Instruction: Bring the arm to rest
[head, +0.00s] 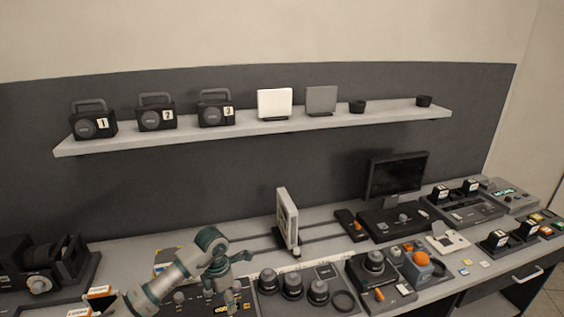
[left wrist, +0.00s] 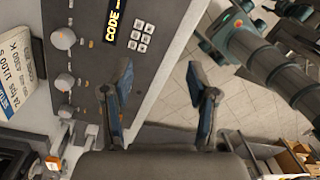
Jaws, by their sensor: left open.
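My left arm comes in from the bottom left of the head view, and my left gripper (head: 222,292) hangs over the front of the desk. In the left wrist view its two fingers (left wrist: 163,85) stand wide apart with nothing between them. Below them lie the edge of a grey control panel (left wrist: 150,62) and the tiled floor. The panel has knobs, a keypad and a display reading CODE. I cannot tell whether a fingertip touches it. My right gripper is not in view.
A wall shelf (head: 340,120) holds numbered radios (head: 156,118) and small panels. On the desk stand an upright white panel (head: 287,217), a monitor (head: 398,175), several dark knobs (head: 292,287) and an orange ball (head: 421,259). A jointed teal-grey arm link (left wrist: 262,60) shows in the wrist view.

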